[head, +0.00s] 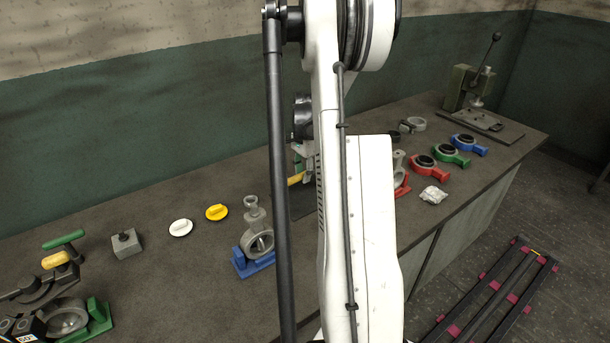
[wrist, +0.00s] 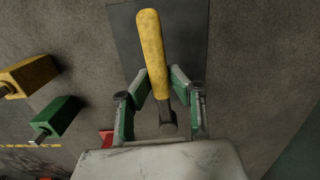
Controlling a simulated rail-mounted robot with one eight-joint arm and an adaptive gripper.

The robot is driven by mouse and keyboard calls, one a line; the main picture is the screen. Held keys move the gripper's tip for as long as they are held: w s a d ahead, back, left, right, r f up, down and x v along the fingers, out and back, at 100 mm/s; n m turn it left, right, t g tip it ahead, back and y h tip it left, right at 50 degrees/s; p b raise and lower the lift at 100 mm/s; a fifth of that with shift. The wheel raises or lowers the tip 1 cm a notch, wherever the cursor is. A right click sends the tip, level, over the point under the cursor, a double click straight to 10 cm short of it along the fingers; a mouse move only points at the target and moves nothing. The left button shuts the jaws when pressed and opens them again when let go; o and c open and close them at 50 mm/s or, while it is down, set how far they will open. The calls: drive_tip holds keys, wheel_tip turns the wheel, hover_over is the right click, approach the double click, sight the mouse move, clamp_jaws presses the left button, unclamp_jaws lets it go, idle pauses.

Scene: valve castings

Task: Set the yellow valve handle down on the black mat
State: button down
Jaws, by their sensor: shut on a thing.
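The yellow valve handle (wrist: 151,50) is between the two green fingers of my gripper (wrist: 159,86) in the wrist view. It has a long yellow grip and a dark grey metal end towards my wrist. The black mat (wrist: 191,22) lies beneath it, and the grip overlaps the mat in this view. I cannot tell whether the handle touches the mat. In the head view my arm hides most of my gripper and the mat (head: 304,205); a bit of the yellow handle (head: 296,179) shows beside the arm.
A valve casting in a blue holder (head: 254,258) stands left of my arm. White (head: 180,227) and yellow (head: 217,212) discs lie farther left. Red (head: 424,166), green (head: 452,156) and blue (head: 468,144) ringed parts and a press (head: 470,88) are on the right.

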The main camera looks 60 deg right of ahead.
sight(304, 197)
drive_tip(key=shift+d+f+m, duration=0.3)
drive_tip(key=shift+d+f, duration=0.1)
drive_tip(key=shift+b, duration=0.3)
wheel_tip(304, 197, down, 6)
drive_tip(key=b, duration=0.5)
drive_tip(key=shift+f, duration=0.25)
drive_tip(key=shift+f+b, duration=0.25)
drive_tip(key=shift+b, duration=0.25)
drive_tip(key=c, duration=1.5)
unclamp_jaws()
drive_tip(key=shift+c, duration=0.2)
drive_tip(key=shift+r, duration=0.1)
drive_tip(key=r, duration=1.2)
drive_tip(key=shift+s+d, duration=0.1)
drive_tip(key=shift+d, duration=0.2)
